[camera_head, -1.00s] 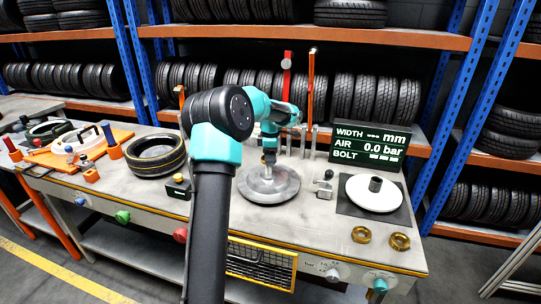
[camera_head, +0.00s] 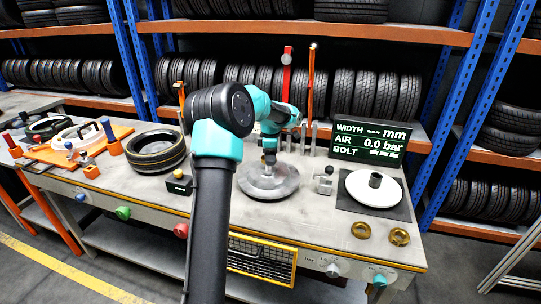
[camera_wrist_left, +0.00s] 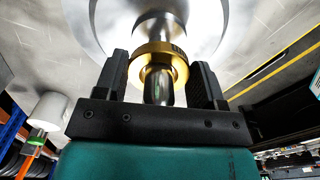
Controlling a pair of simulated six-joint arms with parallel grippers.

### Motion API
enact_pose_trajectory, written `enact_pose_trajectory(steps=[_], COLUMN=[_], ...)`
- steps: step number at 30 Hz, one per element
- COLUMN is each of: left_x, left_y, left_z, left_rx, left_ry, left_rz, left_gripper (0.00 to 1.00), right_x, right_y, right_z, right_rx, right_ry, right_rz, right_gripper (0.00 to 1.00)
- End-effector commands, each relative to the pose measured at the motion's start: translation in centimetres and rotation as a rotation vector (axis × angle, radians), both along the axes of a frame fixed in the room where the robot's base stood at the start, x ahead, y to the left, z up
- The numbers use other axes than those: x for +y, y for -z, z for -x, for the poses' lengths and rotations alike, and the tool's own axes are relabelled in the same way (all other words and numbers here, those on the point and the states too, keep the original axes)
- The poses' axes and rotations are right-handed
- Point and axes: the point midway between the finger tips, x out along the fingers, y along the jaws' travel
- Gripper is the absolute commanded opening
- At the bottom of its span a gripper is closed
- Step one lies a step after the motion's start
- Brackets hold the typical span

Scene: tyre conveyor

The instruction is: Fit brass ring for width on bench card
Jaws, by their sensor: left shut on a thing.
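A brass ring (camera_wrist_left: 155,62) sits between the fingers of my left gripper (camera_wrist_left: 162,85). My left gripper is shut on it. A grey metal post (camera_wrist_left: 157,88) passes through the ring, with its end showing on the near side. The post stands on a round grey metal disc (camera_head: 268,187) on the bench; in the head view my left gripper (camera_head: 269,159) is low over the disc's middle. Two more brass rings (camera_head: 361,230) (camera_head: 399,237) lie at the bench's front right. The bench card (camera_head: 368,138) shows dashes for width and bolt, and 0.0 bar for air. My right gripper is not in view.
A yellow-striped tyre (camera_head: 156,152) lies left of the disc. A white disc with a dark hub (camera_head: 375,191) rests on a dark mat at right. A small metal block (camera_head: 324,183) stands between. Upright red and orange tools (camera_head: 287,70) stand behind.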

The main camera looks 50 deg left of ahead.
Motion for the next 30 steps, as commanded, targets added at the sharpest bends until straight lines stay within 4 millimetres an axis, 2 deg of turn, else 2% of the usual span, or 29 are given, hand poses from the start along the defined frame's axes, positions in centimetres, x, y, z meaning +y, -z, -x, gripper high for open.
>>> enact_pose_trajectory(steps=[16, 17, 26, 30], left_x=[0.01, 0.02, 0.01, -0.01], left_y=[1.01, 1.02, 1.03, 1.03], left_z=[0.01, 0.01, 0.01, 0.01], left_rx=[0.0, -0.001, 0.0, 0.0], left_ry=[0.0, 0.0, 0.0, 0.0], left_rz=[0.0, -0.001, 0.0, 0.0], left_gripper=[0.33, 0.64, 0.93, 0.93], right_x=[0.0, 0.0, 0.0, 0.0], right_y=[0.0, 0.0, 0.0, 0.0], right_z=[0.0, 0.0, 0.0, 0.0], right_rx=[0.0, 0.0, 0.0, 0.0], right_ry=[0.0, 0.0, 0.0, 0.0], right_rz=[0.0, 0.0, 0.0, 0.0], right_gripper=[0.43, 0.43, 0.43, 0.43])
